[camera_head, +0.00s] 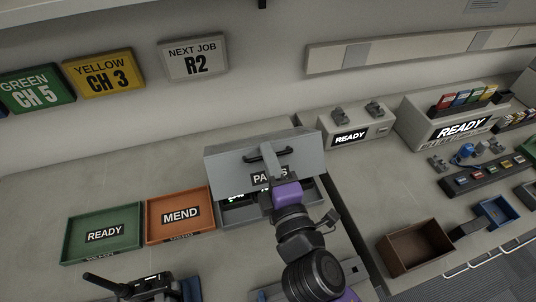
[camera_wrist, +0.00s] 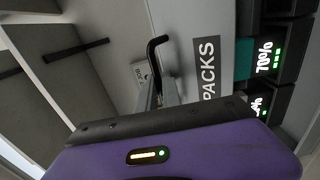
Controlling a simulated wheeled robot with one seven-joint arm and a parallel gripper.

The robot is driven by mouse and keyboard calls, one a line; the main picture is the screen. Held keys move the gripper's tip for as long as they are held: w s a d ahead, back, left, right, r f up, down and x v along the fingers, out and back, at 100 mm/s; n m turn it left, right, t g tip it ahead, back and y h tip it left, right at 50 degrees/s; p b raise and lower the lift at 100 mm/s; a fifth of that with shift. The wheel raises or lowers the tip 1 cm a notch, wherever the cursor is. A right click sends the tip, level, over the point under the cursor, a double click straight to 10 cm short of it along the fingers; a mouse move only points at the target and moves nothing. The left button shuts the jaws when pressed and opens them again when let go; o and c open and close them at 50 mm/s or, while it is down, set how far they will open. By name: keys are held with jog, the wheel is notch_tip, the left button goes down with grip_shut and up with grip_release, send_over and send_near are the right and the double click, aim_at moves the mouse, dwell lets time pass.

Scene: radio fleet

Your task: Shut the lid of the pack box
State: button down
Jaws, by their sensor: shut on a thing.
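The pack box (camera_head: 240,214) is a grey box on the bench, with a dark interior. Its grey lid (camera_head: 225,163) is raised and tilted, leaving a gap at the front where packs with green lights show. The lid has a black handle (camera_head: 284,152), which also shows in the wrist view (camera_wrist: 154,48). My gripper (camera_head: 268,154) reaches up to the middle of the handle and is shut on it. Its purple body covers part of the PACKS label (camera_head: 262,178). In the wrist view, lit packs (camera_wrist: 268,60) show beside the label, and the fingertips are partly hidden.
A green READY tray (camera_head: 75,250) and an orange MEND tray (camera_head: 179,235) stand left of the box. A grey READY unit (camera_head: 378,142) stands behind right. A brown bin (camera_head: 420,252) is at right. A dark radio-like object (camera_head: 150,285) is at front left.

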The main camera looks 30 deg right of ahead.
jog(key=shift+f, duration=0.15)
jog(key=c, duration=1.8)
grip_release()
jog(key=s+b, duration=0.1)
jog(key=s, duration=0.1)
jog(key=s+a, duration=0.1)
jog(key=s, duration=0.2)
jog(key=s+b, duration=0.1)
jog(key=s, duration=0.1)
jog(key=shift+s+a+b, duration=0.25)
jog(key=shift+s+b, duration=0.05)
jog(key=shift+s, duration=0.05)
